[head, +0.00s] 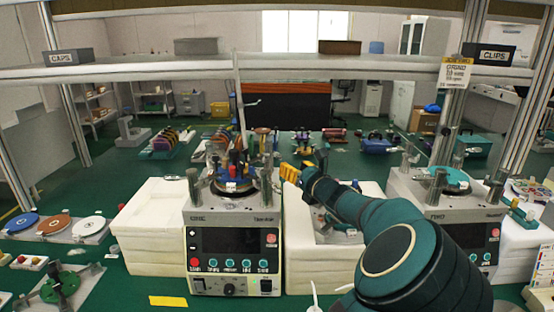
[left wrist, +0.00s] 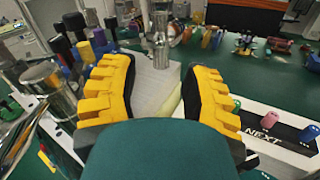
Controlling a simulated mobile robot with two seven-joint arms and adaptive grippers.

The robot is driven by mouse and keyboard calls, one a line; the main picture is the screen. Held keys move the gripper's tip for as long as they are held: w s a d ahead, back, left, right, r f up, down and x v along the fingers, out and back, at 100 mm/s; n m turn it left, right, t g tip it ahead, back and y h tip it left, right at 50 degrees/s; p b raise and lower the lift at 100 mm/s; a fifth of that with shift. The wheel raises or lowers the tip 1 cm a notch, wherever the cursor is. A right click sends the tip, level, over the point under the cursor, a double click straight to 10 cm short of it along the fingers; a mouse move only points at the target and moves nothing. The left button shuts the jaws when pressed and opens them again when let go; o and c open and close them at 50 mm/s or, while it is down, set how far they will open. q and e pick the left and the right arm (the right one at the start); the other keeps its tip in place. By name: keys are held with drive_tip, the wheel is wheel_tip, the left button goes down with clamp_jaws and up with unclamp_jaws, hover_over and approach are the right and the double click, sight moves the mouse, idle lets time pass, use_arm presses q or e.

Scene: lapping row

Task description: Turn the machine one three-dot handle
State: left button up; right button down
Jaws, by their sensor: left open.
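A white lapping machine (head: 230,230) with a dark panel stands in the middle of the head view. Several coloured handles (head: 238,165) crowd its top, too small to read any dot marks. In the left wrist view, black, red, blue (left wrist: 98,42) and yellow handles and a metal post (left wrist: 38,78) show at the left. My left gripper (head: 290,172) is just right of the machine top, its yellow-padded fingers open and empty. It also shows in the left wrist view (left wrist: 168,100), with the handles beyond its left finger. My right gripper is not in view.
A second machine (head: 450,205) stands at the right, partly behind my arm. White blocks (head: 150,220) flank the middle machine. In the left wrist view, a rack marked NEXT (left wrist: 270,130) holds small coloured pieces at the right. A shelf beam (head: 290,70) crosses above.

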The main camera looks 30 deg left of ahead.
sight(281, 158)
use_arm(q)
drive_tip(key=b+x, duration=0.1)
drive_tip(key=x, duration=0.9)
drive_tip(key=shift+w+a, duration=0.1)
drive_tip(key=shift+r, duration=0.1)
drive_tip(key=shift+c, duration=0.4)
clamp_jaws()
